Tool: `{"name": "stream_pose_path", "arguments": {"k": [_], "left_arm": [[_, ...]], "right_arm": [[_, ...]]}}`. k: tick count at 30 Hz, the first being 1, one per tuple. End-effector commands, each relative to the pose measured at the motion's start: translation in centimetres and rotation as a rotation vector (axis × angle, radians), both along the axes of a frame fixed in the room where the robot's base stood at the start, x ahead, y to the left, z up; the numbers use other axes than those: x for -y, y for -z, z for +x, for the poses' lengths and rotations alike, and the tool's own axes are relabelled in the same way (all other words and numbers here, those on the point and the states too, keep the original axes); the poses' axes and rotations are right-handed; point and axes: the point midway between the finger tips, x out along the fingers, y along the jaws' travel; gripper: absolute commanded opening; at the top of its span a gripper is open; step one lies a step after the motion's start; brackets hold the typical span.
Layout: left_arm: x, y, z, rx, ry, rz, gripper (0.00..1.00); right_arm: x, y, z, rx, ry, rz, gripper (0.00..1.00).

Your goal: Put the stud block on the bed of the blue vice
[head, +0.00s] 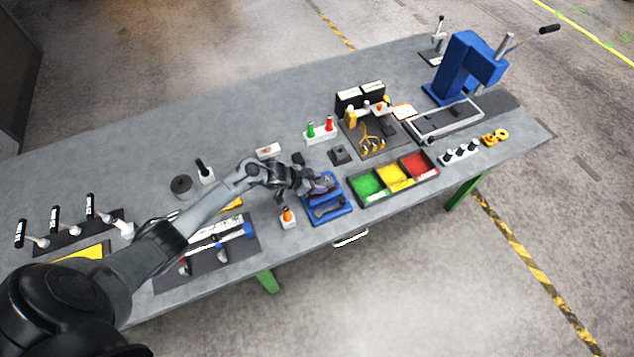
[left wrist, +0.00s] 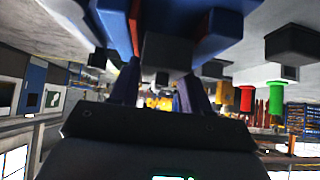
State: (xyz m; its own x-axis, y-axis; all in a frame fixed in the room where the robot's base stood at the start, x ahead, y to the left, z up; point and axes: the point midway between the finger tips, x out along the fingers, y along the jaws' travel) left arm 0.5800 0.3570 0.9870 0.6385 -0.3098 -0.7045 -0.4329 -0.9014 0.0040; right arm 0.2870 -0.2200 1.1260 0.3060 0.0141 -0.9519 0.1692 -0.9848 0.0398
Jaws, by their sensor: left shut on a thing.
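The blue vice (head: 335,211) stands near the front edge of the bench, and its blue jaws (left wrist: 226,25) fill the top of the left wrist view, which is upside down. My left gripper (head: 318,187) is over the vice, shut on a dark grey block (left wrist: 168,52) that looks like the stud block. The block is between the blue jaws in the left wrist view; I cannot tell whether it touches the bed. In the head view the gripper hides it. My right gripper is in neither view.
A similar dark block (head: 341,155) stands behind the vice. The bin tray with green, yellow and red bins (head: 394,181) is close on the right. An orange-topped bottle (head: 287,216) stands close on the left. Red and green handles (head: 320,132) stand farther back.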

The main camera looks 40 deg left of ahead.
Motion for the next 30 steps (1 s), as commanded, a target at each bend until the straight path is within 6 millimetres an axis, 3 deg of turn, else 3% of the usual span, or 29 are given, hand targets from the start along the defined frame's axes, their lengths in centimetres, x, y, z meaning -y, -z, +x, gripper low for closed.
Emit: {"name": "stream_pose_path", "arguments": {"k": [9,10,14,30], "left_arm": [[0.01,0.34,0.14,0.004,0.0,0.0,0.0],[0.02,0.55,-0.01,0.0,0.0,0.0,0.51],[-0.02,0.59,-0.03,-0.001,-0.001,0.0,0.71],[-0.35,0.21,-0.08,-0.006,-0.008,0.004,0.72]], "right_arm": [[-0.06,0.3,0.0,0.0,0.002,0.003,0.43],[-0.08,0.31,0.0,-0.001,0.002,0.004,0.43],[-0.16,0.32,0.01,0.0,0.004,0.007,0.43],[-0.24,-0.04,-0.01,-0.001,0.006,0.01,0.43]]}}
